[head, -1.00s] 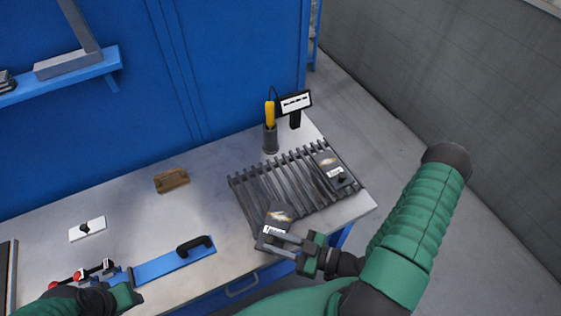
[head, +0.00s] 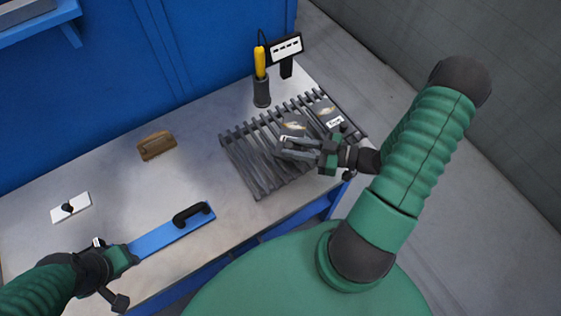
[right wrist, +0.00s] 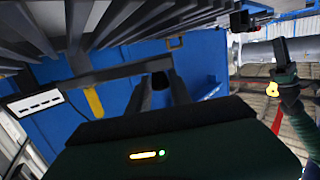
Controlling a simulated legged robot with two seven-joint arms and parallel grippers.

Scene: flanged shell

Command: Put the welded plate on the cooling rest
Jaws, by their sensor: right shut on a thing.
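The welded plate (head: 293,124) is a small dark plate with a pale weld mark. My right gripper (head: 285,146) is shut on it over the middle of the cooling rest (head: 255,168), a grey slatted rack; I cannot tell whether the plate touches the slats. A second dark plate (head: 325,108) with a white label lies on the rack's right part. In the right wrist view the slats (right wrist: 60,30) fill the upper left, near the fingers (right wrist: 160,95). My left gripper (head: 128,254) is at the left end of a blue bar; its fingers are unclear.
The blue bar (head: 160,240) with a black handle (head: 192,214) lies at the table's front. A grey holder (head: 262,92) with a yellow tool and a black sign (head: 285,49) stand behind the rack. A wooden block (head: 156,146) and white switch plate (head: 70,207) lie left.

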